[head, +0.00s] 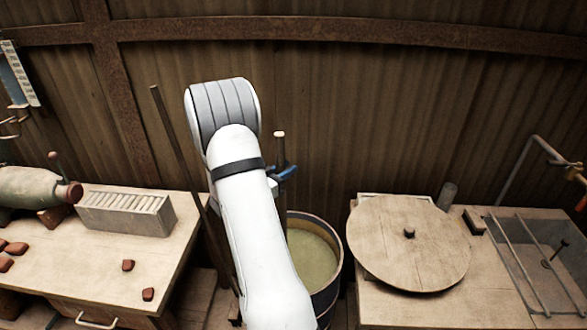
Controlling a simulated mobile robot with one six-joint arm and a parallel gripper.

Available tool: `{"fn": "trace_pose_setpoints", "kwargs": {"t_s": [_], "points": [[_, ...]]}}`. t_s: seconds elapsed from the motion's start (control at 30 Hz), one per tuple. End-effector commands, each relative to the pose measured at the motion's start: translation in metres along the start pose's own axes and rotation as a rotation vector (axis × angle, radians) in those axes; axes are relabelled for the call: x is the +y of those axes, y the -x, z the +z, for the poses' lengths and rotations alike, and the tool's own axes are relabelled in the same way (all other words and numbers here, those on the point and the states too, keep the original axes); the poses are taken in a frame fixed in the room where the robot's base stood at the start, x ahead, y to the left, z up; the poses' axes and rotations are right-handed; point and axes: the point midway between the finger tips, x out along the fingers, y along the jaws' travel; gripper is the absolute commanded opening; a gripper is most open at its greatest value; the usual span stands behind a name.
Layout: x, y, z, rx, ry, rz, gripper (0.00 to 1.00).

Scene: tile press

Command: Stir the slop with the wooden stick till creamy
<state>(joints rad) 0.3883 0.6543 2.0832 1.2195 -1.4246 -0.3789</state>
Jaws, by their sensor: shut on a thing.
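A bucket (333,285) stands on the floor between the two benches, partly hidden behind my arm. It holds dull yellow-green slop (310,258) with a smooth-looking surface. My gripper (284,173), with blue fingers, is above the bucket's back left side, partly hidden by my forearm. It is shut on an upright dark wooden stick (280,148) with a pale top end. The stick's lower part is largely hidden behind my arm, so I cannot tell how deep it reaches into the slop.
A long dark pole (178,140) leans left of my arm. The left bench (100,258) carries a grey box (128,212), a large jar (35,188) and reddish pieces. The right bench (385,312) carries a round wooden disc (410,245) and a barred frame. A corrugated wall closes the back.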

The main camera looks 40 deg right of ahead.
Motion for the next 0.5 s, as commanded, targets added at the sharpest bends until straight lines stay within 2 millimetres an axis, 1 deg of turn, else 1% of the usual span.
{"fn": "trace_pose_setpoints", "kwargs": {"t_s": [0.03, 0.13, 0.27, 0.5], "points": [[0.009, -0.005, -0.002, 0.000, -0.001, 0.041, 0.00], [0.019, -0.010, -0.002, 0.001, 0.000, 0.090, 0.00], [0.022, -0.011, 0.005, 0.000, 0.001, 0.104, 0.00], [0.022, -0.011, 0.033, 0.000, 0.001, 0.104, 0.00]]}}
